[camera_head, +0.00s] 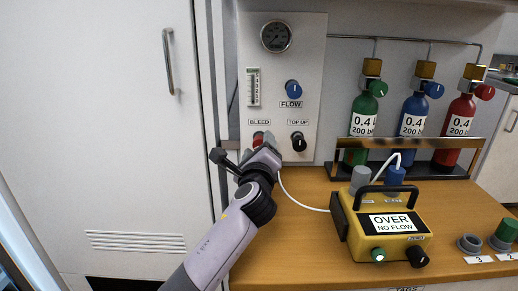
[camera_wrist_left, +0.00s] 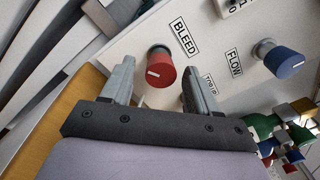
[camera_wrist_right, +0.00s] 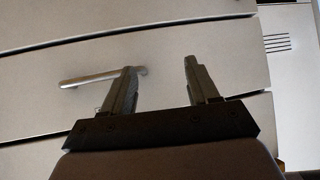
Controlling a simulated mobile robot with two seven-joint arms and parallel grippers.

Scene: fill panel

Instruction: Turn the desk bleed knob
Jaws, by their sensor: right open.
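The red bleed knob (camera_wrist_left: 160,70) with a white pointer mark sits on the pale panel under the BLEED label. In the left wrist view it lies between and just beyond the open fingers of my left gripper (camera_wrist_left: 158,88), with no visible contact. In the head view my left gripper (camera_head: 246,155) is at the panel's lower left and covers most of the bleed knob (camera_head: 258,137). My right gripper (camera_wrist_right: 158,80) is open and empty in front of pale drawer fronts; it is out of the head view.
The blue flow knob (camera_head: 293,89) and black top-up knob (camera_head: 299,142) are close by. A yellow device (camera_head: 390,220) reading OVER NO FLOW stands on the wooden desk (camera_head: 290,245). Green, blue and red cylinders (camera_head: 412,115) stand behind a rail. A drawer handle (camera_wrist_right: 95,77) is near my right gripper.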

